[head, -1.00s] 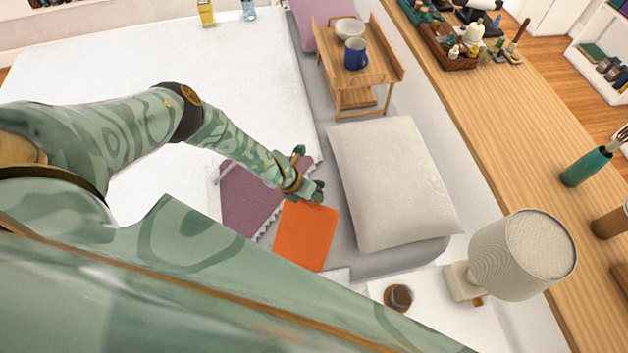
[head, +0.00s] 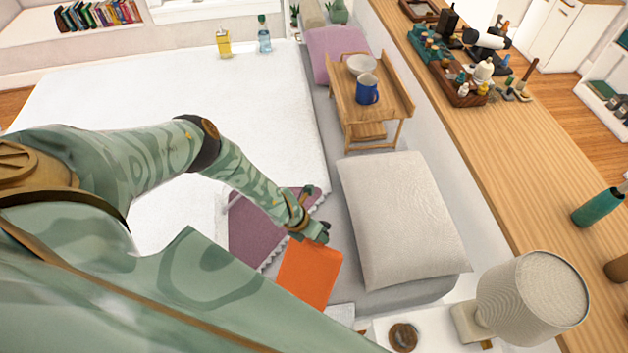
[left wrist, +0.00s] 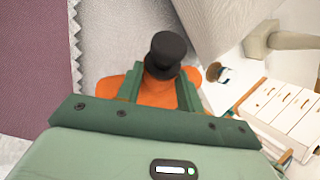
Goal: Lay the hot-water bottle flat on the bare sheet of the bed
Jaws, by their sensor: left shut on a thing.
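The hot-water bottle (head: 309,277) is flat and orange. In the left wrist view its orange body (left wrist: 155,95) and black stopper (left wrist: 166,52) show between the fingers. My left gripper (head: 314,236) is shut on its stopper end; the fingers also show in the left wrist view (left wrist: 160,90). The bottle is near the bed's near edge, left of the pillow; its height above the bed is hard to tell. The bare grey sheet (head: 340,225) of the bed shows between the purple blanket (head: 252,232) and the pillow (head: 400,215). My right gripper is not in view.
A wooden bed tray (head: 372,100) with a blue mug (head: 367,89) and a white bowl (head: 361,65) stands beyond the pillow. A lamp (head: 530,300) and a round brown item (head: 403,337) are on the nightstand. The white duvet (head: 110,95) is largely clear.

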